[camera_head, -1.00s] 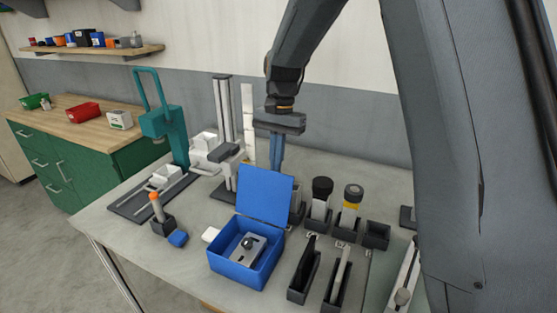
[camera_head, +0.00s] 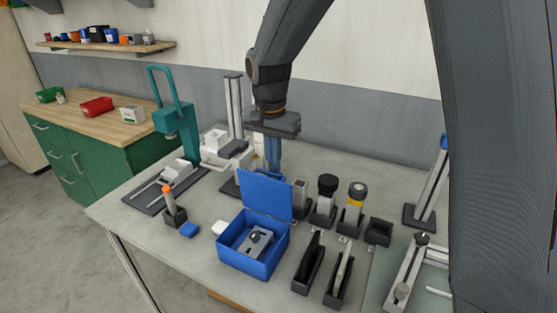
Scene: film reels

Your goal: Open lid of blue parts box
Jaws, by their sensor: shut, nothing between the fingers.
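The blue parts box (camera_head: 246,262) stands on the grey table at the front middle. Its blue lid (camera_head: 266,196) is raised at the back edge and stands up, leaning slightly back. Inside the box lies a grey metal part with a dark round knob (camera_head: 255,238). My gripper (camera_head: 273,165) points down behind the lid, its fingers shut with nothing between them. The fingertips are partly hidden by the lid, so I cannot tell whether they touch it.
Right of the box stand black holders with upright tools (camera_head: 325,200) and two slim black trays (camera_head: 310,262). A teal press (camera_head: 177,120) and a white-grey stand (camera_head: 234,110) are at the back left. An orange-tipped tool (camera_head: 168,195) stands left of the box.

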